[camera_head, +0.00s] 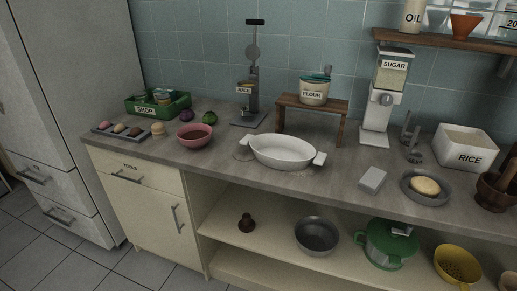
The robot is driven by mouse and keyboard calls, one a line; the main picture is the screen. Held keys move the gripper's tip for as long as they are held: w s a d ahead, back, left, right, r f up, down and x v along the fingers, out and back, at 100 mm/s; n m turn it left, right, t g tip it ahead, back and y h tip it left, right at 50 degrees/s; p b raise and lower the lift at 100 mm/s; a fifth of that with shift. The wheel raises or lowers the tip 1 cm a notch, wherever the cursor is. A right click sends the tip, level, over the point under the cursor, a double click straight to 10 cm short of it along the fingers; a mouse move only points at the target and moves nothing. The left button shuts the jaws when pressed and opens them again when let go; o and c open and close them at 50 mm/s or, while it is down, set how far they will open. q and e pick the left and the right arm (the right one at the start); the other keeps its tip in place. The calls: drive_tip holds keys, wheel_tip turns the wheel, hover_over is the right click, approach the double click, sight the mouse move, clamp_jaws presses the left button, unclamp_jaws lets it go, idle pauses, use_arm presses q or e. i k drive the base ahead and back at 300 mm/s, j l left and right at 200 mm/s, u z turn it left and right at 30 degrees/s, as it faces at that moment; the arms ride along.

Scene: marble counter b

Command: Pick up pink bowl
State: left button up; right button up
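The pink bowl (195,137) stands upright on the counter (222,163), left of the middle and close to the front edge. Its inside shows and looks empty. It is in full view, with nothing in front of it. Neither of my grippers shows in the head view.
A white oval dish (283,151) stands right of the bowl. A juice press (251,85) stands behind. Left are a green SHOP crate (158,106), a tray of small round items (121,131) and a tan round item (157,128). Purple and green vegetables lie behind the bowl.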

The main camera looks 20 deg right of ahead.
sight(194, 137)
drive_tip(key=i+j, duration=0.25)
drive_tip(key=j, duration=0.15)
drive_tip(key=i+j, duration=0.25)
drive_tip(key=j, duration=0.15)
drive_tip(key=i+j+z, duration=0.1)
drive_tip(key=i+j, duration=0.15)
drive_tip(key=j, duration=0.1)
